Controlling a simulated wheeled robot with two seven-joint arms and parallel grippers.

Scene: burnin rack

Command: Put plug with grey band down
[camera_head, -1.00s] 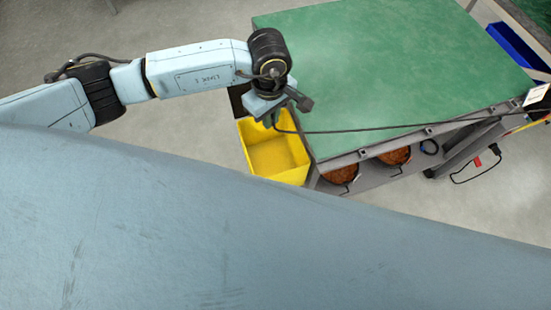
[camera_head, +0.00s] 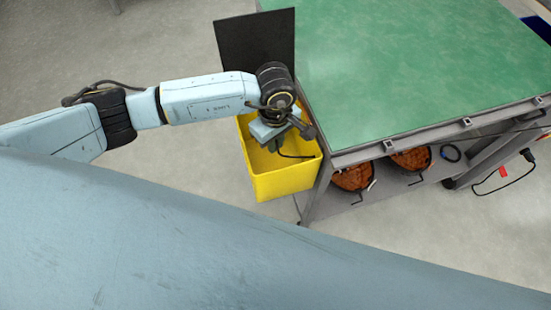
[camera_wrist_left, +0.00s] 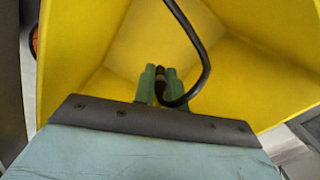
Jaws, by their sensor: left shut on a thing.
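My left gripper (camera_head: 277,146) is over the yellow bin (camera_head: 285,188) at the corner of the green-topped bench, pointing down into it. In the left wrist view its green fingers are shut on a dark plug (camera_wrist_left: 160,84), with the yellow walls (camera_wrist_left: 245,70) around them. A black cable (camera_wrist_left: 196,45) loops up from the plug. Most of the plug is hidden between the fingers, and I cannot make out its grey band clearly. My right gripper is not in view.
The green bench top (camera_head: 400,70) is clear beside the bin. A dark upright panel (camera_head: 256,50) stands behind the bin. Orange-brown round things (camera_head: 352,177) sit below the bench edge. Another black plug (camera_head: 528,155) hangs on a cable at the right, near a red tag (camera_head: 503,172).

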